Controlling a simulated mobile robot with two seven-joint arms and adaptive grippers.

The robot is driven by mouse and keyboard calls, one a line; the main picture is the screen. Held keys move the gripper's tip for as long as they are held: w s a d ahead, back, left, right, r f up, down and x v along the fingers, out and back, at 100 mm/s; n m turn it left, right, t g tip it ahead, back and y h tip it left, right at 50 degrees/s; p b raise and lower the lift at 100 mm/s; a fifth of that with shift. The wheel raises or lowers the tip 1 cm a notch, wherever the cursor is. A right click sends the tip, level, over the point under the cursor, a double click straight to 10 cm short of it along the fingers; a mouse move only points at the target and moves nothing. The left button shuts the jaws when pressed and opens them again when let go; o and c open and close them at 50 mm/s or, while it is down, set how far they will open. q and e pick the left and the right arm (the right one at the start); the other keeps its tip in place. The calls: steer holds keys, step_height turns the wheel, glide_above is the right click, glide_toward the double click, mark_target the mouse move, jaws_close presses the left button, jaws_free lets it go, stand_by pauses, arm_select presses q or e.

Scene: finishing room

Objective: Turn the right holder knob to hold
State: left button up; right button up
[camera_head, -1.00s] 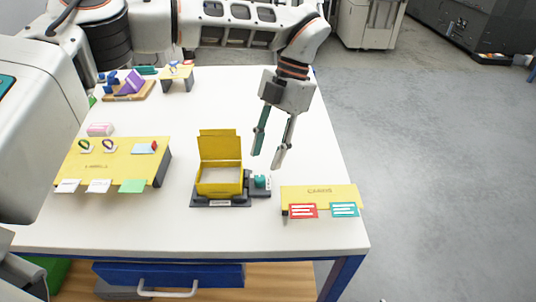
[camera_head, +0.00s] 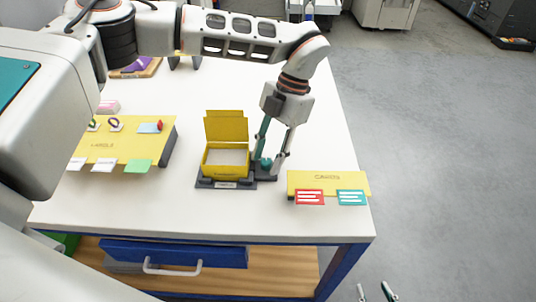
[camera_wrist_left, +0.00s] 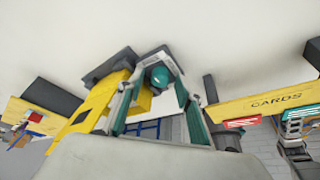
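The holder is a dark base (camera_head: 212,184) carrying an open yellow box (camera_head: 226,160). Its round teal knob (camera_head: 265,163) is at the base's right end and also shows in the left wrist view (camera_wrist_left: 160,77). My left gripper (camera_head: 267,167) points down over the knob, one finger on each side. The fingers stand apart with the knob between them; I cannot tell whether they touch it. In the left wrist view the knob lies between the fingertips. My right gripper (camera_head: 375,292) shows only its two separated fingertips at the bottom edge, empty and beyond the table's front.
A yellow "CARDS" stand (camera_head: 328,183) with a red and a teal card is close to the right of the knob. A yellow stand (camera_head: 125,140) with rings and tags is at left. A blue drawer (camera_head: 175,254) is under the white table (camera_head: 250,217).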

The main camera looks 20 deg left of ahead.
arm_select(q)
jaws_close()
